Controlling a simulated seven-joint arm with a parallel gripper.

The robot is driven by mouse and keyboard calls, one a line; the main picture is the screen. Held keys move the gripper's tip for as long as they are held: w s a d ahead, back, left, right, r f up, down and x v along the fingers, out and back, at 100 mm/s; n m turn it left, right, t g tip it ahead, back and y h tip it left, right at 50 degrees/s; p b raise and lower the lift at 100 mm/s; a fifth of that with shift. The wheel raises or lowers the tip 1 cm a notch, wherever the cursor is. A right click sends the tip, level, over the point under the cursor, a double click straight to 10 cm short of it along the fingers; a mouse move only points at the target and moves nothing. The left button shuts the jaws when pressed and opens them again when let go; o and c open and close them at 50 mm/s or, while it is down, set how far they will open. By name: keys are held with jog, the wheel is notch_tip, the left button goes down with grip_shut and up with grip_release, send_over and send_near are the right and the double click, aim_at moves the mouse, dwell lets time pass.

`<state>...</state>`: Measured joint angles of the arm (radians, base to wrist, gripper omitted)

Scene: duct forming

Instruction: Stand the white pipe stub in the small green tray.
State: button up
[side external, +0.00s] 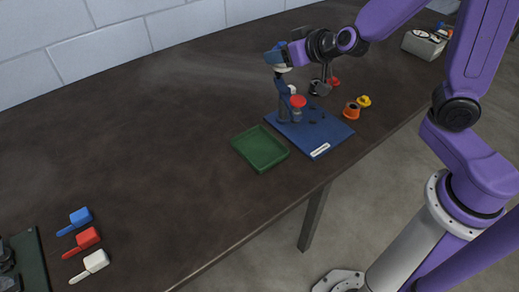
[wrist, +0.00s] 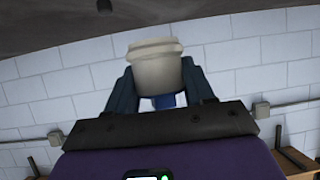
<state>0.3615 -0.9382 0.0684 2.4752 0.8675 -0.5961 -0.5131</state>
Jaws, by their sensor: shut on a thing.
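My gripper (side external: 279,58) is shut on the white pipe stub, high above the blue board's left part. In the wrist view, the white pipe stub (wrist: 157,68) sits between the two dark fingers of my gripper (wrist: 160,82), with a rounded rim at its upper end in the picture. In the side view the stub is small and partly hidden by the fingers. The small green tray (side external: 260,148) lies flat on the dark table, left of and nearer than the blue board. It looks empty.
The blue board (side external: 328,138) carries an upright grey-blue fitting (side external: 283,102) with a red cap (side external: 298,101), below my gripper. An orange fitting (side external: 351,111) and a yellow piece (side external: 364,101) stand at its right. Blue, red and white scoops (side external: 90,262) lie far left. The table between is clear.

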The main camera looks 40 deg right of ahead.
jog(key=s+a+f+m+g+h, duration=0.1)
jog(key=s+a+f+m+h, duration=0.15)
jog(key=s, duration=0.55)
jog(key=s+a+f+m+h, duration=0.1)
jog(key=s+f+m+h, duration=0.15)
jog(key=s, duration=0.55)
send_over(260, 150)
jog(key=shift+h, duration=0.3)
notch_tip(260, 150, down, 14)
jog(key=shift+r, duration=0.1)
jog(key=shift+a+f, duration=0.1)
jog(key=shift+f, duration=1.5)
jog(key=shift+f, duration=0.15)
jog(key=o, duration=0.8)
